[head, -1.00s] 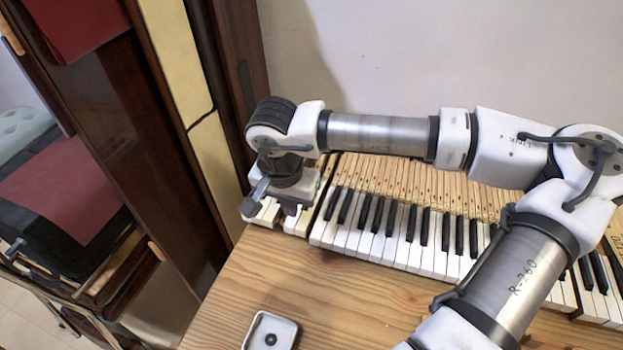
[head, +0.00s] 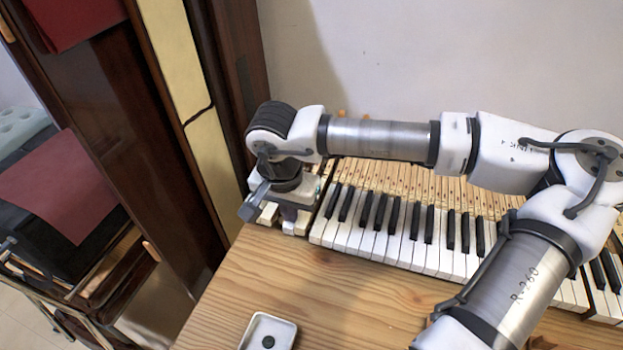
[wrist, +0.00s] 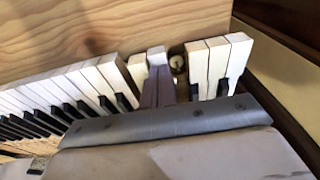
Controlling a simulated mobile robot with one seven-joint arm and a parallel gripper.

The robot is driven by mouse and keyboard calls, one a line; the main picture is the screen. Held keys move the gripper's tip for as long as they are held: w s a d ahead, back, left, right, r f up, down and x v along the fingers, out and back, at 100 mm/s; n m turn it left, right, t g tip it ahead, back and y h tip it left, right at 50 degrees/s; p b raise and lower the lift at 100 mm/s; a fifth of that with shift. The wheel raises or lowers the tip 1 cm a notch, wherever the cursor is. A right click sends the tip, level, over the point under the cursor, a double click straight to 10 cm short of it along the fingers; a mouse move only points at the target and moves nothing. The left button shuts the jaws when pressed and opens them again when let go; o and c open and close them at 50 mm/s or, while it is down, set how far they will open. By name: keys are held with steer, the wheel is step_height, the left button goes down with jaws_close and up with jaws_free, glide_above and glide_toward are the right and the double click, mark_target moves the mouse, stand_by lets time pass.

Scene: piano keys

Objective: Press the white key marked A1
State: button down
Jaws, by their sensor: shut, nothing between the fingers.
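The piano keyboard (head: 385,235) lies on a wooden table, and its keys also show in the wrist view (wrist: 60,90). My gripper (wrist: 158,78) is shut and empty, its fingers over the white keys near one end of the keyboard. A white key front (wrist: 157,54) shows just beyond the fingertips. Beside it is a dark gap (wrist: 178,66) with a small round part inside. In the head view my gripper (head: 290,214) hides part of the left-end keys. I cannot read an A1 mark on any key, nor tell whether the fingertips touch one.
Several white keys (wrist: 219,62) stand beyond the gap, near the dark wooden edge. A small white tray (head: 268,331) sits on the bare tabletop (head: 340,295) in front. A dark wooden cabinet (head: 150,130) rises close to my gripper's left.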

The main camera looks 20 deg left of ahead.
step_height(320, 180, up, 9)
steer(key=p, duration=0.4)
stand_by(0.6)
stand_by(0.5)
